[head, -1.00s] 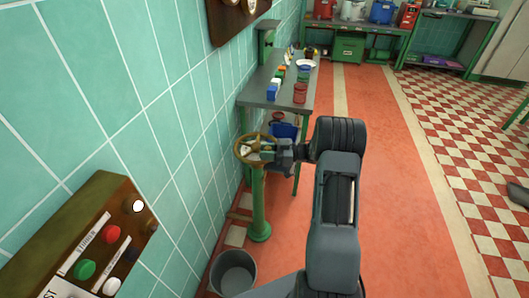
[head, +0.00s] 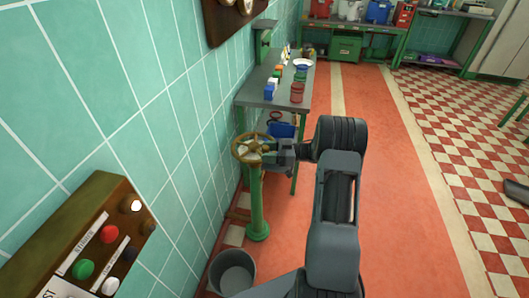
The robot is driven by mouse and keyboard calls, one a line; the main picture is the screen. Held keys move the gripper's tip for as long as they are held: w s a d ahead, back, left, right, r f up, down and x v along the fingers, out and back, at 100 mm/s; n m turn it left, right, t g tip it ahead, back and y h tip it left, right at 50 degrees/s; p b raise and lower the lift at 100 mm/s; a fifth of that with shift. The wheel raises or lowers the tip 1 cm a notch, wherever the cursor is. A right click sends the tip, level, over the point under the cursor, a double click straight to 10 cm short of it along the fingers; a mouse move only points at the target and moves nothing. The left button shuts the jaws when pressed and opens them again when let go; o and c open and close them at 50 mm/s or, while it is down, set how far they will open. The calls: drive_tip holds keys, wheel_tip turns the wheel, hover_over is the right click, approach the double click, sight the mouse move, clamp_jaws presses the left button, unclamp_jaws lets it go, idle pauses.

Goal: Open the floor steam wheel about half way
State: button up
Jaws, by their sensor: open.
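The floor steam wheel (head: 252,148) is a brass-coloured handwheel on top of a green floor post (head: 257,205), close to the tiled wall. My gripper (head: 277,152) is at the right side of the wheel's rim, reaching in from the right. It is open. Its fingertips are small and dark in this view, and I cannot tell whether the rim lies between them or whether they touch it.
A green-legged table (head: 272,92) with coloured containers stands just behind the wheel. A grey bucket (head: 233,272) is on the floor in front of the post. A wall panel with buttons (head: 88,245) is at lower left. Red floor (head: 400,200) to the right is clear.

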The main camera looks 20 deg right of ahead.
drive_tip(key=v, duration=1.2)
drive_tip(key=shift+d+p, duration=0.25)
drive_tip(key=shift+p, duration=0.05)
drive_tip(key=shift+s, duration=0.1)
drive_tip(key=shift+c, duration=0.5)
